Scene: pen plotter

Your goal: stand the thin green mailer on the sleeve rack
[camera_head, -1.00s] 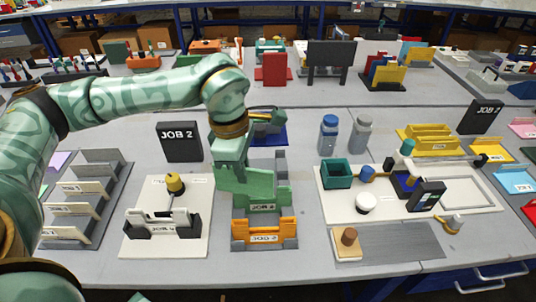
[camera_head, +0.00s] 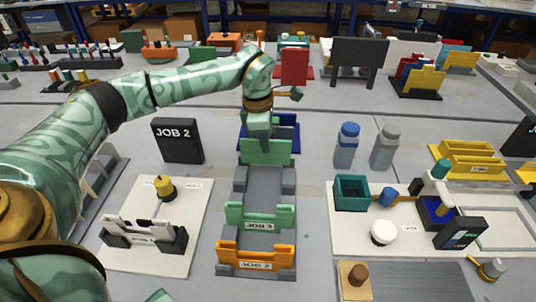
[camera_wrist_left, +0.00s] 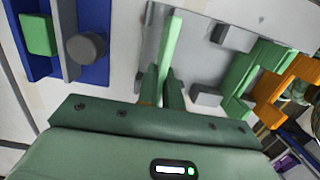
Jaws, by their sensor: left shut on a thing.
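My left gripper (camera_head: 258,128) is shut on the thin green mailer (camera_head: 266,153) and holds it over the back end of the grey sleeve rack (camera_head: 262,184). The left wrist view shows the mailer (camera_wrist_left: 171,42) edge-on between the two fingers (camera_wrist_left: 162,90). I cannot tell whether its lower edge touches the rack. A green notched piece marked JOB 3 (camera_head: 280,216) and an orange notched piece marked JOB 2 (camera_head: 285,256) stand upright at the rack's front. Small grey blocks flank the bare middle. My right gripper is not in view.
A blue tray (camera_head: 292,143) stands close behind the rack; it also shows in the left wrist view (camera_wrist_left: 69,30). A black JOB 2 sign (camera_head: 178,142) and a white board (camera_head: 190,258) are to the left. Two bottles (camera_head: 347,148) stand to the right.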

